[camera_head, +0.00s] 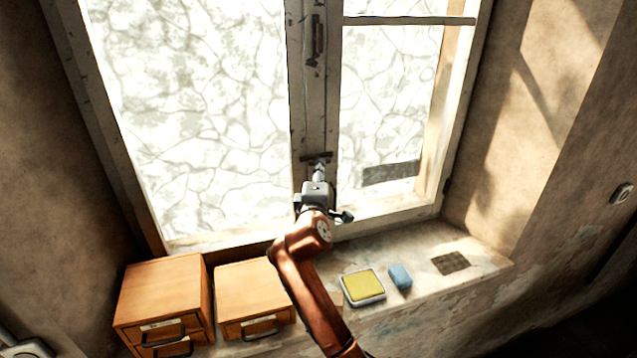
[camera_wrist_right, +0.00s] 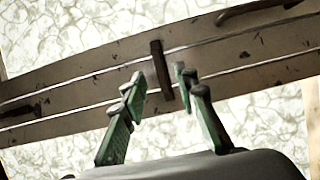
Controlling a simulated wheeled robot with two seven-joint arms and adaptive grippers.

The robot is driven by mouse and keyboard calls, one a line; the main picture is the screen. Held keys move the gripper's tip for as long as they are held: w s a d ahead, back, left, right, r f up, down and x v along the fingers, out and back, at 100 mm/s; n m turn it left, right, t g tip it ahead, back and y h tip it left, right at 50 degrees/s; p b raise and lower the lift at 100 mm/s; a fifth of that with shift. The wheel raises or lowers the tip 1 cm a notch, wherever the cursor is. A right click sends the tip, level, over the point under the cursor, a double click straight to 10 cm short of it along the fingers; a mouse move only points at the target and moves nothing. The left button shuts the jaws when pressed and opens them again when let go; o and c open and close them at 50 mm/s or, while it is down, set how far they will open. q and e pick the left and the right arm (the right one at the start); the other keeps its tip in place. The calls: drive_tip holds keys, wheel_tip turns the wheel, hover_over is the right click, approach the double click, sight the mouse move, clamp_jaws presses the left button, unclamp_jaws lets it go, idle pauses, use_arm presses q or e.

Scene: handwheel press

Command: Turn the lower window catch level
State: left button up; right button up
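The lower window catch (camera_head: 316,157) is a dark, short bar on the middle post of the window. It lies across the post, close to level in the head view. In the right wrist view the catch (camera_wrist_right: 160,68) also crosses the post's two pale seams. My right gripper (camera_head: 318,172) is just in front of it. Its green fingers (camera_wrist_right: 158,84) are apart, with the catch between and beyond their tips. I see gaps on both sides and cannot tell any touch. My left gripper is not in view.
A long upright handle (camera_head: 318,40) sits higher on the post (camera_head: 312,100). Two wooden drawer boxes (camera_head: 163,297) (camera_head: 250,297), a yellow pad in a tray (camera_head: 362,287), and a blue block (camera_head: 400,276) stand on the sill (camera_head: 425,255). A dark grille (camera_head: 450,263) lies at its right.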

drive_tip(key=s, duration=0.5)
drive_tip(key=shift+s+a, duration=0.2)
drive_tip(key=shift+s, duration=0.1)
drive_tip(key=shift+f, duration=0.1)
